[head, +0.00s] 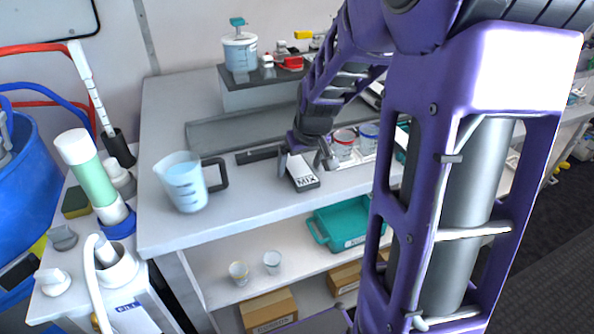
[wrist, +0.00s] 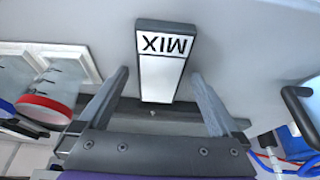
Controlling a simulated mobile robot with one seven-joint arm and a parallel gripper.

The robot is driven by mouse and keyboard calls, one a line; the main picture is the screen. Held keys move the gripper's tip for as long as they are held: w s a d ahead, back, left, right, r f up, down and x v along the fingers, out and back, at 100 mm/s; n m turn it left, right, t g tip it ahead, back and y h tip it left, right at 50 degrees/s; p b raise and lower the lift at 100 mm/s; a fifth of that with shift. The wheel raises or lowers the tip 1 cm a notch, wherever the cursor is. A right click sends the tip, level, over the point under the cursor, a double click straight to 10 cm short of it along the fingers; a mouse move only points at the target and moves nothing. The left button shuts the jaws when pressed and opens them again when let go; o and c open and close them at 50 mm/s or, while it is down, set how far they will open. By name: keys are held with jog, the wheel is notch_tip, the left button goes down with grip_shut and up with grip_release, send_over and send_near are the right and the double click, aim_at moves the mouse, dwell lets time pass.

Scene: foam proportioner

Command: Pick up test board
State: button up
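The test board is probably the small dark-edged block with a white face marked "MIX" (head: 303,173); it lies on the grey-white worktop (head: 250,205) near its front edge. In the wrist view the MIX block (wrist: 163,62) appears upside down, between and beyond the fingertips. My gripper (head: 308,160) is open, its fingers apart on either side of the block, with nothing held. The wrist view shows both fingers of my gripper (wrist: 160,75) with a gap to the block on each side. I cannot tell whether they touch the worktop.
A measuring jug (head: 184,182) with a dark handle stands to the left. Red-banded (head: 343,146) and blue-banded cups stand to the right. A teal tray (head: 345,222) sits on the lower shelf. Worktop between jug and block is clear.

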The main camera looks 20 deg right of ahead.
jog(key=c, duration=1.3)
